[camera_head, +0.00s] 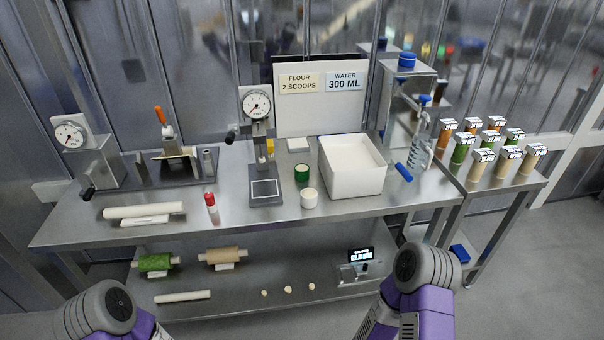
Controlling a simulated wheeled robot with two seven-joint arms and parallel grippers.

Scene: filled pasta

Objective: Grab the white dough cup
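A small white cup (309,199) stands upright on the steel table, left of the large white bin and right of the gauge press. Its top looks cream-coloured. A green cup (301,173) with a pale top stands just behind it. My two arms show at the bottom left and bottom right of the view, well in front of the table and apart from the cup. Neither gripper's fingers show.
A white bin (352,182) stands close right of the cup. A gauge press (265,190) stands to its left, with a red-capped bottle (210,203) beyond. The table (350,209) is clear in front of the cup. A lower shelf (240,296) holds rolls and a small display.

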